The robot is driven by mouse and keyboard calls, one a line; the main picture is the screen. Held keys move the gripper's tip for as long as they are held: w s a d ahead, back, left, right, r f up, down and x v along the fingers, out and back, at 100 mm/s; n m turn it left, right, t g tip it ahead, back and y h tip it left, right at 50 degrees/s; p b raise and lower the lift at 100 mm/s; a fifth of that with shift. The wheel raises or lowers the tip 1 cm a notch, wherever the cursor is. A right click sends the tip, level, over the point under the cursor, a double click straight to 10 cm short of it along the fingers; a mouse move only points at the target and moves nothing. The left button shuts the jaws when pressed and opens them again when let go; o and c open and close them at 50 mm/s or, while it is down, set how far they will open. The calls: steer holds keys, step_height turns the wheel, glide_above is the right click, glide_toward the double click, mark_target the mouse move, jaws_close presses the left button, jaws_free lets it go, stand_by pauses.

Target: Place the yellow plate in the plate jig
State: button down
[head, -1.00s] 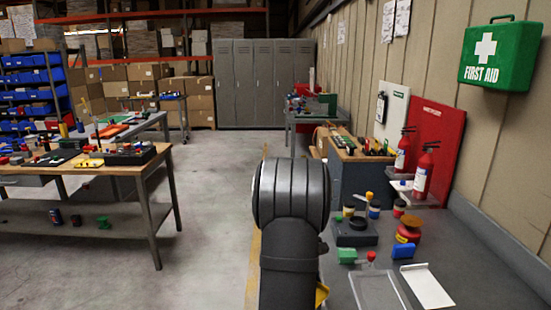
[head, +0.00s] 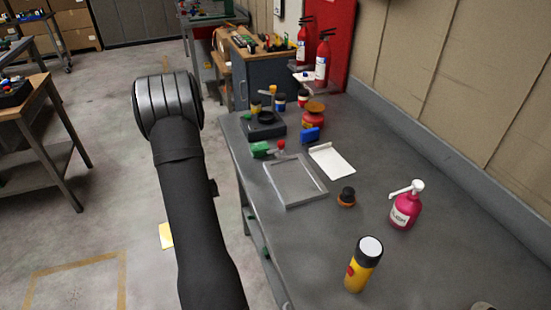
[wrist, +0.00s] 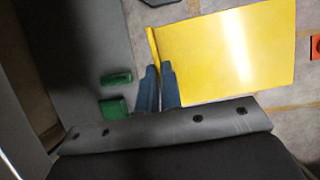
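The yellow plate (wrist: 235,50) fills the upper right of the wrist view, a flat sheet with a raised lip on its left edge. My gripper (wrist: 160,68) has its two blue fingers closed on that lip and holds the plate in the air above the floor. In the head view a small part of the yellow plate (head: 166,236) shows beside my arm, left of the bench; my gripper is hidden there. A grey shallow rectangular frame, seemingly the plate jig (head: 318,190), lies empty near the left edge of the grey bench, right of my arm.
On the bench (head: 370,190), a white lipped plate (head: 332,161) lies just behind the jig.

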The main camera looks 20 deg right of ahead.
steer(key=w+d+r+n+t+h, duration=0.1)
steer(key=w+d+r+n, duration=0.25)
steer(key=d+r, duration=0.2)
steer(key=w+d+r+n+h, duration=0.1)
steer(key=w+d+r+n, duration=0.1)
steer(key=d+r+n, duration=0.35)
steer(key=s+d+r+n+t+h, duration=0.1)
steer(key=s+d+r+n, duration=0.25)
steer(key=d, duration=0.45)
steer(key=s+d+r+n+t, duration=0.1)
steer(key=s+d+r+n, duration=0.15)
steer(key=d+r, duration=0.4)
steer(key=s+d+r+n+t+h, duration=0.1)
steer(key=s+d+r+n+t, duration=0.15)
steer(key=d, duration=0.75)
glide_above(288, 163)
steer(key=a, duration=0.1)
steer(key=shift+g, duration=0.45)
steer(key=f, duration=0.6)
steer(key=shift+a+f, duration=0.2)
steer(key=shift+f, duration=0.1)
steer(key=shift+w+f, duration=0.1)
steer(key=shift+f, duration=1.9)
steer(key=shift+f, duration=0.6)
steer(key=c, duration=1.9)
jaws_free()
